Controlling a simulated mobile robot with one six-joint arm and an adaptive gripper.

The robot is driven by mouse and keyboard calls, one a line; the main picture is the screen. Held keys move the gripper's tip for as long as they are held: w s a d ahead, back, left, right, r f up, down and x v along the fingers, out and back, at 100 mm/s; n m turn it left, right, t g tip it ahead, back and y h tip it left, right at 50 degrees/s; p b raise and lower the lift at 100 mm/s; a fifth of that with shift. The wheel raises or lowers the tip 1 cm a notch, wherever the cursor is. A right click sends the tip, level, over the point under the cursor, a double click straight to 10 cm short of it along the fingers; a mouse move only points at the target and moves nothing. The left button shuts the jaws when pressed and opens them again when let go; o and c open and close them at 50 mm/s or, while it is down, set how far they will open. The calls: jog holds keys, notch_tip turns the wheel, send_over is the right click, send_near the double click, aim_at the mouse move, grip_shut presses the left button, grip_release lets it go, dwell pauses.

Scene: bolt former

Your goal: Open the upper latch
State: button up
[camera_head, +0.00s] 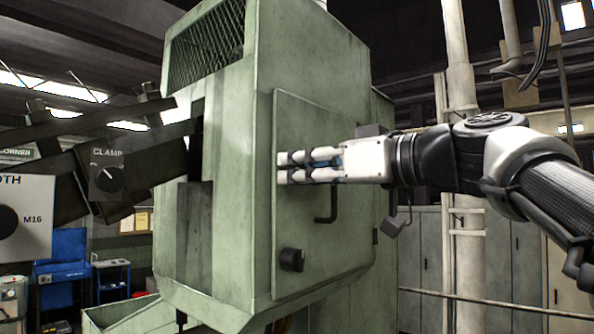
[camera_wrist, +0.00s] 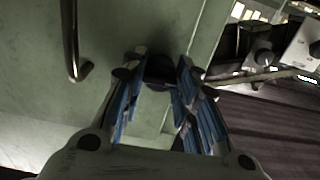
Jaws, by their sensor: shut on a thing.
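The green machine door (camera_head: 310,120) stands on the machine's front, flush in its frame. My gripper (camera_head: 283,168) reaches in from the right with its fingertips at the door's left edge. In the wrist view, my gripper (camera_wrist: 157,75) has its blue-padded fingers on both sides of the dark upper latch (camera_wrist: 159,68) and is shut on it. The fingers hide this latch in the head view. The black lower latch (camera_head: 292,260) sits lower on the same door edge.
A bent handle (camera_head: 327,205) hangs on the door below my gripper; the wrist view also shows it (camera_wrist: 72,45). A CLAMP dial box (camera_head: 108,178) and a panel with a dial marked M16 (camera_head: 30,220) stand at the left. A pipe column (camera_head: 460,110) rises behind my arm.

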grip_shut()
